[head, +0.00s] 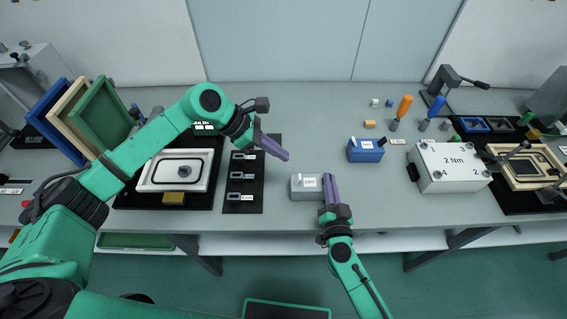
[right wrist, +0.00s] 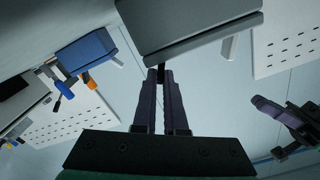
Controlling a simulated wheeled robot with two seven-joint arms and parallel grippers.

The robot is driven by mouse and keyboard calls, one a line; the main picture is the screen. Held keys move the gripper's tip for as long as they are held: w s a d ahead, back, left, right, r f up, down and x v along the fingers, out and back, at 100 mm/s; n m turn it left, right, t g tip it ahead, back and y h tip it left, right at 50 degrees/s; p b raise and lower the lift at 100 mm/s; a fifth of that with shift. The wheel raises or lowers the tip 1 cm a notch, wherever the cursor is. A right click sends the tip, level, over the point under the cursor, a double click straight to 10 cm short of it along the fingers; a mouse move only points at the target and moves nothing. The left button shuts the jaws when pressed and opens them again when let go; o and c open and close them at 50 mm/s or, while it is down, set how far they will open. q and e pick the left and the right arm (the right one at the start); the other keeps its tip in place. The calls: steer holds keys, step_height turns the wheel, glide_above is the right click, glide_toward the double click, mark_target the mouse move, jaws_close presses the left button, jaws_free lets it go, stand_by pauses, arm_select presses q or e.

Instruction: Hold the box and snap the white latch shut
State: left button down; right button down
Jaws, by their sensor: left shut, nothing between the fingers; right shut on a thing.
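The grey box (head: 306,194) stands on the table in front of me, and its grey body fills the top of the right wrist view (right wrist: 185,25). The white latch (right wrist: 229,47) sticks out from the box in the right wrist view. My right gripper (head: 329,179) is at the box's right side, shut on its edge; its fingers (right wrist: 161,75) meet at the box in the right wrist view. My left gripper (head: 285,155) is shut and empty, behind and left of the box, apart from it. It also shows at the right of the right wrist view (right wrist: 257,101).
A blue box (head: 366,153) with a white label stands right of the grey box. A large white box (head: 450,180) marked 2 Nm is further right. A black panel (head: 243,180) with grey latches lies to the left. Orange- and blue-handled tools stand behind.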

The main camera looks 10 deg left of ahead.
arm_select(q)
steer(key=r, duration=0.4)
steer(key=shift+d+r, duration=0.25)
steer(key=shift+r, duration=0.1)
steer(key=c, duration=1.5)
jaws_free()
steer(key=shift+c, duration=0.2)
